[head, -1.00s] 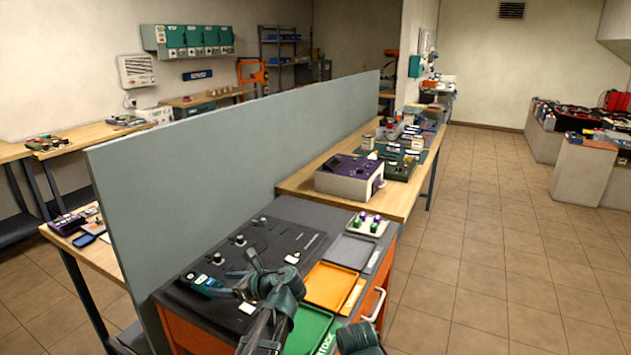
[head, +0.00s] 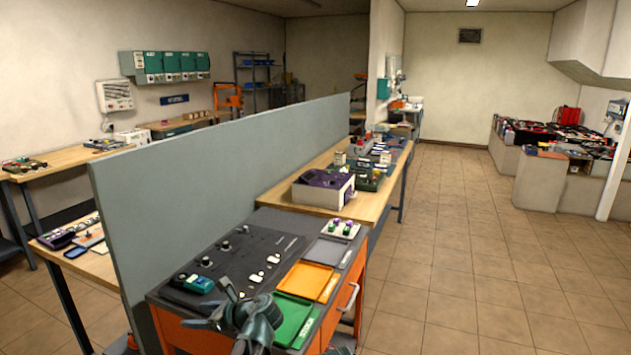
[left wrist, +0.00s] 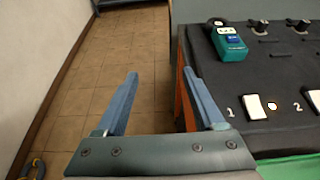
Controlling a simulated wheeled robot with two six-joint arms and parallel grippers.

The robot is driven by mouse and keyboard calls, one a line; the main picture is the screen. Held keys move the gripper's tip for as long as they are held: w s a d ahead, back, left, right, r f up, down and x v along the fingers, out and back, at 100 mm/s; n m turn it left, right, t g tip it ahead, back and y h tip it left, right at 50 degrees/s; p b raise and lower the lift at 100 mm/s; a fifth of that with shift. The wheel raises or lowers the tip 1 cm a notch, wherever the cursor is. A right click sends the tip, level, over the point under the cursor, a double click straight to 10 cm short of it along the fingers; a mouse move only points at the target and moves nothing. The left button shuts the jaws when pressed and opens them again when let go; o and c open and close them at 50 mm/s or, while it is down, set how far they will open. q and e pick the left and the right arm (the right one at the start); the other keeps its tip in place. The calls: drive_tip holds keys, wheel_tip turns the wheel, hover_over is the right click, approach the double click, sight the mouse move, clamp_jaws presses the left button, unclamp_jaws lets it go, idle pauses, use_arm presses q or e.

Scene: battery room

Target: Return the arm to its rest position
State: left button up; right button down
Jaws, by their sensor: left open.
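My left arm comes up from the bottom of the head view. Its gripper (head: 211,304) is over the near left edge of the black-topped orange workbench (head: 180,328). The left wrist view shows its two blue-grey fingers (left wrist: 160,76) spread apart with nothing between them. Tiled floor shows beyond the fingers. The bench edge is just right of the right finger. My right gripper is not in view; only a dark part shows at the bottom edge of the head view.
A green handheld meter (head: 200,284) lies on the bench, also in the left wrist view (left wrist: 229,42). A green tray (head: 292,318), an orange tray (head: 306,281) and a grey tray (head: 326,250) lie to the right. A grey partition (head: 210,185) stands behind. Floor at right is clear.

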use_arm(q)
drive_tip(key=s+d+f+n+g+h+p, duration=0.2)
drive_tip(key=s+d+n+h, duration=0.3)
drive_tip(key=s+d+n, duration=0.4)
drive_tip(key=s+d+f+n+g+h+p, duration=0.3)
drive_tip(key=s+d+f+n+h, duration=0.2)
drive_tip(key=s+d+n, duration=0.4)
drive_tip(key=s+d+h, duration=0.1)
drive_tip(key=s+d, duration=0.2)
drive_tip(key=d, duration=0.2)
drive_tip(key=shift+s+d+f+n+p, duration=0.2)
drive_tip(key=shift+s+d+n+p, duration=0.1)
drive_tip(key=shift+p, duration=0.1)
drive_tip(key=shift+w+a, duration=0.1)
idle(0.4)
